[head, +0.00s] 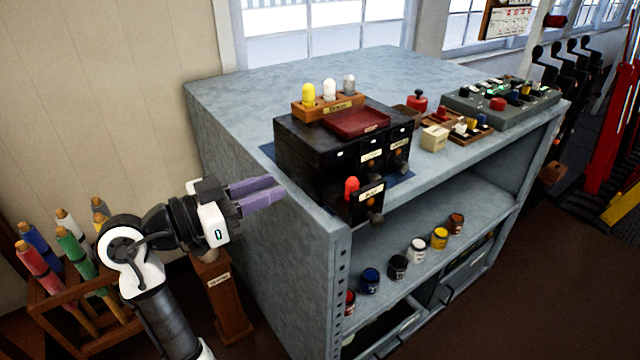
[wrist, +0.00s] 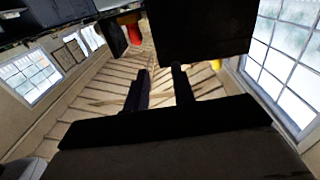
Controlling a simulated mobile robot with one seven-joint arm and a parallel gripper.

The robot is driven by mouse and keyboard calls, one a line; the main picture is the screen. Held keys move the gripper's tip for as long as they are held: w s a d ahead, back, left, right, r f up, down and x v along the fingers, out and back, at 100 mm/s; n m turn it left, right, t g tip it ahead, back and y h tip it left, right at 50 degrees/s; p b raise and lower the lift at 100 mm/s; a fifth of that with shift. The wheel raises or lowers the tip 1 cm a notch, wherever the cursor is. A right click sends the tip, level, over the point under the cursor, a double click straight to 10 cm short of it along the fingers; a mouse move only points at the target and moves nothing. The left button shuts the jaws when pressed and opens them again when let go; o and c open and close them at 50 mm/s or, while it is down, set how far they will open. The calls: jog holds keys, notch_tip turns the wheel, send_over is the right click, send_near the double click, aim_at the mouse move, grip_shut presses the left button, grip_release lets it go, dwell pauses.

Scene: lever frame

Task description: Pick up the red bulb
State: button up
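The red bulb (head: 352,187) stands upright in a pulled-out drawer (head: 366,203) at the lower front of a small black cabinet (head: 310,150) on the blue-grey bench. My gripper (head: 270,191) is to the left of the drawer, over the bench's left edge, with its purple fingers pointing right towards the cabinet. The fingers are apart and empty; the gap between them (wrist: 160,85) shows in the wrist view. A red shape (wrist: 134,34) hangs beside a dark block in the tilted wrist view; I cannot tell for sure whether it is the bulb.
A wooden block with a yellow bulb (head: 308,95), a white bulb (head: 329,90) and a grey bulb (head: 348,84) stands on the cabinet beside a red tray (head: 356,122). Several jars (head: 418,250) line the shelf below. A rack of coloured rolls (head: 75,260) stands left of my arm.

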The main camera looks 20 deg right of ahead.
aim_at(346, 187)
jog(key=d+g, duration=0.1)
jog(key=d, duration=0.2)
jog(key=d+f+m+g+p, duration=0.1)
jog(key=d, duration=0.2)
jog(key=s+d+p, duration=0.1)
jog(key=d, duration=0.2)
jog(key=shift+f+m+g, duration=0.25)
jog(key=shift+m+g, duration=0.15)
jog(key=shift+w+d+f+p, duration=0.1)
jog(key=shift+w+d+p, duration=0.15)
jog(key=shift+d, duration=0.8)
jog(key=shift+w+d+f+p, duration=0.1)
jog(key=shift+d+p, duration=0.15)
jog(key=shift+d, duration=0.75)
jog(key=shift+w+d+p, duration=0.2)
jog(key=shift+d+p, duration=0.05)
jog(key=shift+d, duration=0.8)
jog(key=shift+c, duration=0.3)
grip_shut()
